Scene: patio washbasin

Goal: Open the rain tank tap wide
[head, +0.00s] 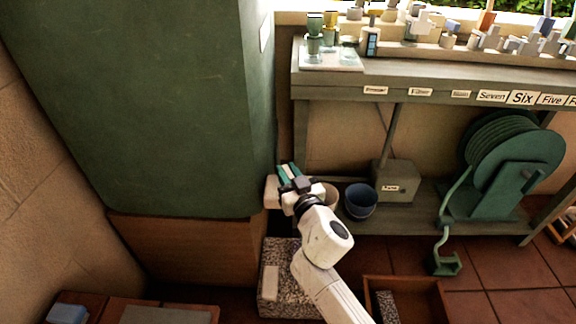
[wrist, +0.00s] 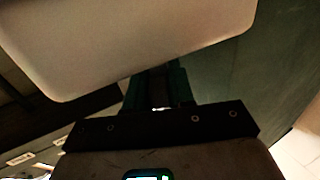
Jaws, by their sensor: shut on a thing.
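The rain tank (head: 150,100) is the large dark green body at the left of the head view, standing on a wooden base. The tap's pale handle (head: 271,191) shows beside the tank's lower right edge, partly hidden by my gripper. My gripper (head: 289,171) with its teal fingers is shut on the handle. In the wrist view the handle is a broad pale slab (wrist: 120,40) with rounded corners. It covers the upper part of the view and hides the fingertips of my gripper (wrist: 157,86). The tap's body and spout cannot be made out.
A workbench (head: 420,78) with several small items on top stands to the right. A blue bucket (head: 360,200) and a hose reel (head: 512,160) stand on its lower shelf. A speckled block (head: 283,262) and a wooden box (head: 410,284) are on the tiled floor below.

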